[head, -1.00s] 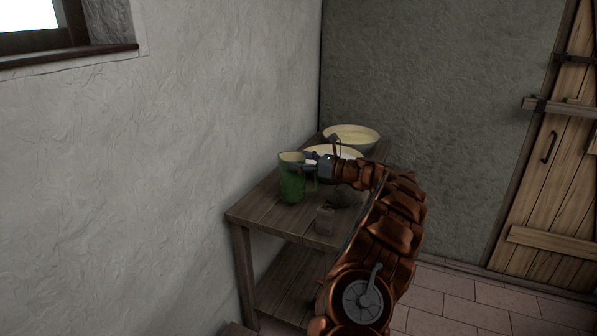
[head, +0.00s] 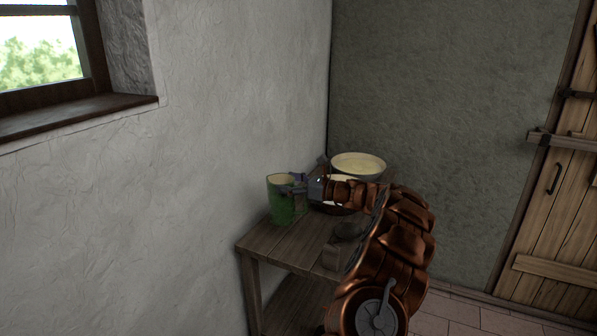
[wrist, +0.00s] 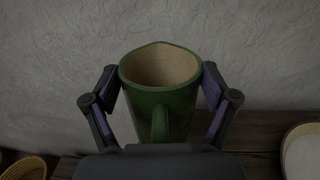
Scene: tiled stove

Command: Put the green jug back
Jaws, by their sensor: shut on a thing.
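The green jug (head: 284,205) is above the left side of the wooden table (head: 262,240), close to the white wall, tilted slightly in the head view. I cannot tell whether its base touches the tabletop. In the wrist view the jug (wrist: 160,97) fills the middle, with its pale, empty-looking inside showing and its handle toward me. My gripper (head: 298,187) is shut on the jug. In the wrist view my gripper's fingers (wrist: 160,80) press on the jug's two sides near the rim.
A bowl with pale yellow contents (head: 358,164) stands at the table's back; another behind my gripper is mostly hidden. A woven basket (wrist: 24,167) shows at lower left in the wrist view.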

